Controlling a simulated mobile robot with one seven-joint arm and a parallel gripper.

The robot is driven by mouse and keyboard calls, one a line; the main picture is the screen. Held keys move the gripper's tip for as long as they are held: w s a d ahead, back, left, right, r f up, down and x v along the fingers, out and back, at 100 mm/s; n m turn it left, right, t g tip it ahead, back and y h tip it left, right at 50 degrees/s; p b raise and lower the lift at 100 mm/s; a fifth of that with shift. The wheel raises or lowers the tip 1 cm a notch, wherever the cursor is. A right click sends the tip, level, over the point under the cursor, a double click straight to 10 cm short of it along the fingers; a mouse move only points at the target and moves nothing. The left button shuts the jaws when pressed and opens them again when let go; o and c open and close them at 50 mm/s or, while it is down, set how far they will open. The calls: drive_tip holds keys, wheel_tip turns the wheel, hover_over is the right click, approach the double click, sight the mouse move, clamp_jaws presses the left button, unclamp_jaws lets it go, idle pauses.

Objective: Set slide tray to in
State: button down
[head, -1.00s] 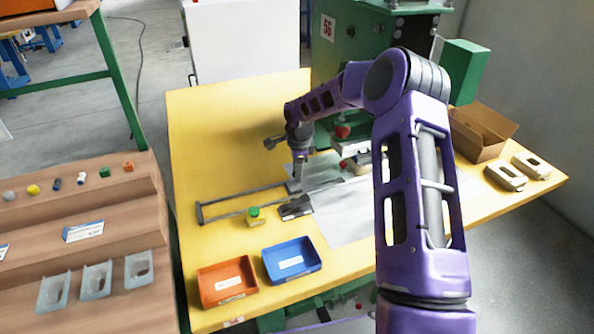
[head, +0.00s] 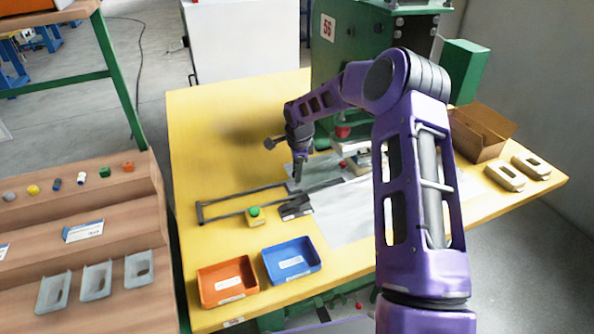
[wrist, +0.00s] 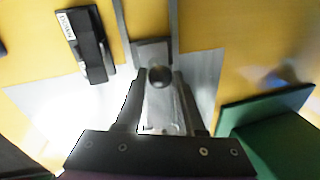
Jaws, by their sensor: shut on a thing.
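The slide tray's rail frame (head: 228,211) lies on the yellow table and runs from the left towards the green press. My gripper (head: 298,178) points down over the rails, left of the press. In the wrist view, a round dark knob (wrist: 160,77) on the grey tray end (wrist: 150,50) sits between my fingers. My gripper (wrist: 161,84) is shut on this knob. The rails show on both sides of the tray end. My arm and the press hide part of the tray's inner end in the head view.
A black labelled block (head: 296,208) and a yellow box with a green button (head: 254,216) stand close in front of the rails. An orange bin (head: 227,281) and a blue bin (head: 291,262) are at the table front. The green press (head: 350,65) stands behind; a cardboard box (head: 480,132) is right.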

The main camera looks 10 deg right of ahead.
drive_tip(key=shift+w+d+r, duration=0.1)
drive_tip(key=shift+w+d, duration=0.15)
drive_tip(key=shift+d, duration=0.8)
drive_tip(key=shift+w+d, duration=0.2)
drive_tip(key=shift+d, duration=0.85)
drive_tip(key=c, duration=0.5)
unclamp_jaws()
drive_tip(key=shift+d, duration=0.1)
drive_tip(key=s+r, duration=0.1)
drive_tip(key=r, duration=0.4)
drive_tip(key=s+r, duration=0.1)
drive_tip(key=r, duration=0.5)
drive_tip(key=s+r+p, duration=0.1)
drive_tip(key=r, duration=0.5)
drive_tip(key=shift+s, duration=0.2)
